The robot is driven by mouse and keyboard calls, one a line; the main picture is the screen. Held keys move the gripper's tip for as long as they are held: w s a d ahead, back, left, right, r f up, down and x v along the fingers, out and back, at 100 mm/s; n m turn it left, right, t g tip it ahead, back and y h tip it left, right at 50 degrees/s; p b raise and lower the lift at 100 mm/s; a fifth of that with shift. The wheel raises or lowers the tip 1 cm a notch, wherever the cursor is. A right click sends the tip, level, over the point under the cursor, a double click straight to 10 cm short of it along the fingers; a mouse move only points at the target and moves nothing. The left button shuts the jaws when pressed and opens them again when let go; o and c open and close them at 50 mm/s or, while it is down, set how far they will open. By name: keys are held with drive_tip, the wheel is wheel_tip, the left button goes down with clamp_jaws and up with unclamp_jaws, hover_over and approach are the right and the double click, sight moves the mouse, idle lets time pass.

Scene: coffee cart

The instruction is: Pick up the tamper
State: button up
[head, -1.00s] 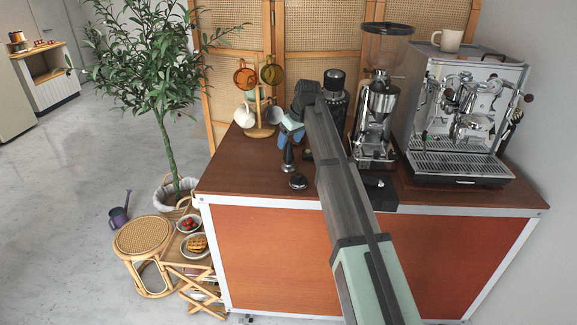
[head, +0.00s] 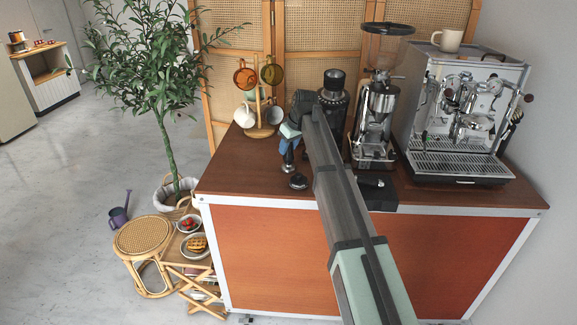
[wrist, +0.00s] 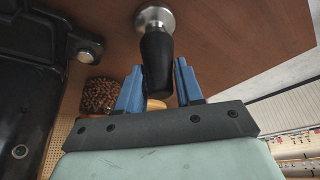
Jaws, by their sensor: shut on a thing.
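The tamper (head: 287,167) stands on the brown cart top, left of the grinder. In the wrist view the tamper (wrist: 157,58) shows a black handle and a round silver base resting on the wood. My gripper (wrist: 159,76) has its two blue fingers on either side of the handle, shut on it. In the head view my gripper (head: 289,146) is low over the tamper and hides the upper part of its handle.
A small dark round piece (head: 298,182) lies just in front of the tamper. The mug stand (head: 260,130) is behind left. The grinder (head: 374,130) and espresso machine (head: 465,115) stand to the right. The cart's front left top is clear.

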clamp_jaws()
wheel_tip(320, 180, up, 9)
drive_tip(key=shift+w+d+r, duration=0.1)
drive_tip(key=shift+d+r, duration=0.1)
drive_tip(key=shift+r, duration=0.1)
drive_tip(key=s+d+r, duration=0.1)
drive_tip(key=s+d, duration=0.3)
drive_tip(key=d, duration=0.3)
drive_tip(key=s+d+r, duration=0.1)
drive_tip(key=s+d, duration=0.3)
drive_tip(key=d, duration=0.4)
drive_tip(key=shift+d+r, duration=0.15)
drive_tip(key=shift+r, duration=0.1)
